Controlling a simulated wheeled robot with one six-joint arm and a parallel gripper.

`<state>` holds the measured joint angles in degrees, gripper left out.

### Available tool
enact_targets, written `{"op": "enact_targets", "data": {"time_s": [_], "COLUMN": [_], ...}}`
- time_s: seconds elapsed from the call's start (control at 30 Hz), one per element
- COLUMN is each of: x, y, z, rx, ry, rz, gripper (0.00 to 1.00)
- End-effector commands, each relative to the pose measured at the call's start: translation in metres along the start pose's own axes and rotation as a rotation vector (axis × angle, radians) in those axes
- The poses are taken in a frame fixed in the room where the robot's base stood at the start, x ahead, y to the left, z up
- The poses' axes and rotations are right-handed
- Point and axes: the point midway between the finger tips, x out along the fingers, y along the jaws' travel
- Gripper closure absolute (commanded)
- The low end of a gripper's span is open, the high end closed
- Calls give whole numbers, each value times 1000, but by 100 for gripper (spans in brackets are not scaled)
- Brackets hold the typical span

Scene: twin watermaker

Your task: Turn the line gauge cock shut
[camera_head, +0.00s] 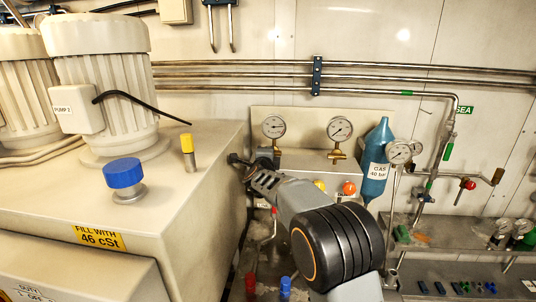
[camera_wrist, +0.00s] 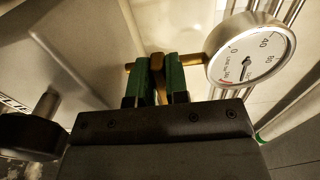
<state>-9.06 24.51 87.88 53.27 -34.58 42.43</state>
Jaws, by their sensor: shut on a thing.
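The line gauge (camera_wrist: 250,56) is a round white dial with a silver rim. It fills the upper right of the wrist view, and in the head view it appears to be the left one of two dials (camera_head: 273,127) on the cream panel. A brass fitting runs left from the dial. The brass cock lever (camera_wrist: 157,63) stands between the green finger pads of my gripper (camera_wrist: 166,72), which is shut on it. In the head view my gripper (camera_head: 262,170) is below the left dial, and my arm hides most of the cock.
A second gauge (camera_head: 339,129) and a blue gas bottle (camera_head: 376,165) stand to the right. A cream tank (camera_head: 195,215) with a blue cap (camera_head: 124,175) and a yellow-topped post (camera_head: 188,147) lies close on the left. A black knob (camera_wrist: 30,137) shows at lower left in the wrist view.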

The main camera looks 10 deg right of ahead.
Motion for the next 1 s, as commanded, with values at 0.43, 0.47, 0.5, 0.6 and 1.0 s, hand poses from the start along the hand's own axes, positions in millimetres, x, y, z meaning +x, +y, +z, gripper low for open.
{"op": "enact_targets", "data": {"time_s": [0.43,0.47,0.5,0.6,1.0], "x": [0,0,0,0,0], "y": [1,1,2,2,1], "z": [0,0,0,0,0], "rx": [-23,-24,-24,-24,-20], "ry": [-1,-1,-1,-1,0], "rz": [1,1,1,2,0], "gripper": [100,100,100,79,60]}}
